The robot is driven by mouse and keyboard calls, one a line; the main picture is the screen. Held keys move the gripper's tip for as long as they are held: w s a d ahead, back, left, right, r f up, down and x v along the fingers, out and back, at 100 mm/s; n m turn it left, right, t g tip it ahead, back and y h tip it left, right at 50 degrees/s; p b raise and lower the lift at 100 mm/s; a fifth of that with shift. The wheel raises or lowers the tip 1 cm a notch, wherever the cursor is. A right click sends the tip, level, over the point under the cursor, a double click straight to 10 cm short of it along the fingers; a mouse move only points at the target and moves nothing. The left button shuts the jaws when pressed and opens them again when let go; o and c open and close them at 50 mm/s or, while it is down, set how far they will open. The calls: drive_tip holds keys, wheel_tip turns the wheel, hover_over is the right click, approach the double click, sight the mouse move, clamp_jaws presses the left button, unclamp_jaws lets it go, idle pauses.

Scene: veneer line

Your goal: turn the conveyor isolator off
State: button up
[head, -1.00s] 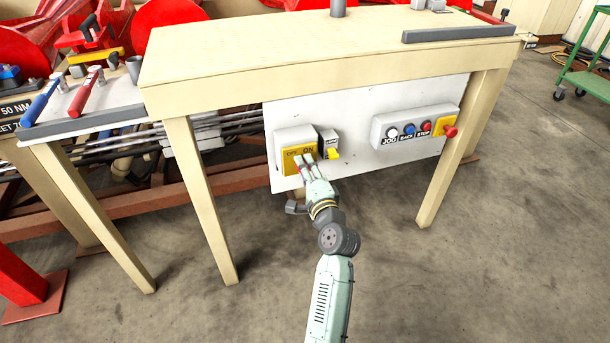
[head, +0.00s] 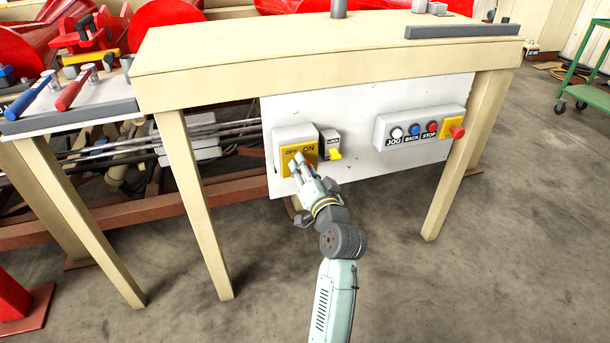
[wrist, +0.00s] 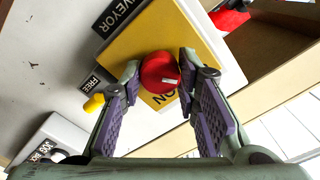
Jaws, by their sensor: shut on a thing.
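The conveyor isolator is a grey box with a yellow face (head: 283,158) marked OFF and ON, on the white panel under the bench. In the wrist view its yellow face (wrist: 130,48) carries a round red knob (wrist: 158,72) with a small white mark on the side towards the ON lettering. My gripper (wrist: 160,70) is shut on this knob, one purple-padded finger on each side. In the head view my gripper (head: 298,162) reaches the yellow face and hides the knob.
Right of the isolator is a small box with a yellow lever (head: 335,155); its label reads FREE in the wrist view. Farther right is a button box (head: 395,143) with a red mushroom button (head: 457,132). Bench legs (head: 197,205) stand on both sides. The floor in front is clear.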

drive_tip(key=shift+f+n+b, duration=0.1)
drive_tip(key=shift+n+b, duration=0.3)
drive_tip(key=shift+n, duration=0.2)
drive_tip(key=o, duration=1.2)
wheel_tip(320, 180, up, 10)
drive_tip(key=shift+r, duration=0.1)
